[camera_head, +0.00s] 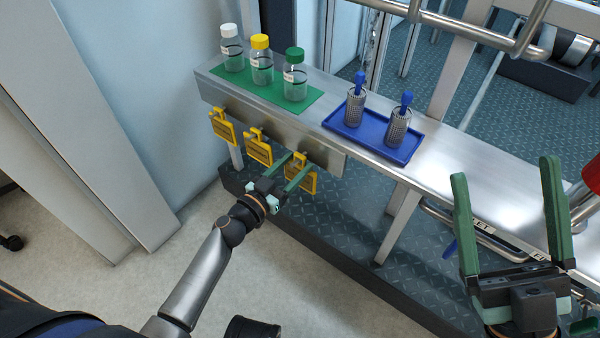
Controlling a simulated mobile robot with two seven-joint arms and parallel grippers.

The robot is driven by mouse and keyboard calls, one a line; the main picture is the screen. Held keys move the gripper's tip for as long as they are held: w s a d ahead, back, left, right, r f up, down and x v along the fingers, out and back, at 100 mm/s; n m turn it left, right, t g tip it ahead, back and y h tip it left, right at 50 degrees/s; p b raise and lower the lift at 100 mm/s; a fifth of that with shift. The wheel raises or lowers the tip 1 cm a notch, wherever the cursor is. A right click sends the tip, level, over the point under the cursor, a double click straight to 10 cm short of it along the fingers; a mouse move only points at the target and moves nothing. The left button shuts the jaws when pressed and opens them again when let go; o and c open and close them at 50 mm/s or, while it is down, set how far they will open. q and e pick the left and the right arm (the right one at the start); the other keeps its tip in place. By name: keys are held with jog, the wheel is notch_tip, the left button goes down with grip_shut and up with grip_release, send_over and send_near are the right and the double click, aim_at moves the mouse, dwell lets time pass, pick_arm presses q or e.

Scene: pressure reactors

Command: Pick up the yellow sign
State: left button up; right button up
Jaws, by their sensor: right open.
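Several yellow signs hang in a row on the front face of the steel shelf: a left one (223,127), a middle one (258,148) and a right one (304,181). My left gripper (295,163) is at the right sign, with its green fingers spread apart. Its fingertips reach up around the top of that sign, and one finger covers part of it. I cannot tell whether they touch it. My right gripper (505,170) is open and empty at the lower right, away from the signs.
The steel shelf (480,166) carries a green mat (252,91) with white-, yellow- and green-capped bottles, and a blue tray (376,143) with two metal mesh cylinders. A dark ledge (345,258) runs below. Pipes and a red part stand at right.

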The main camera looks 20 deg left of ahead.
pick_arm(q)
grip_shut()
jog(key=shift+r, duration=0.1)
dwell(0.7)
jog(key=shift+r+p, duration=0.4)
jog(key=shift+r, duration=0.25)
jog(key=shift+s+a, duration=0.1)
jog(key=shift+s, duration=0.15)
jog(key=b+v, duration=0.5)
jog(key=v, duration=1.2)
jog(key=shift+s, duration=0.25)
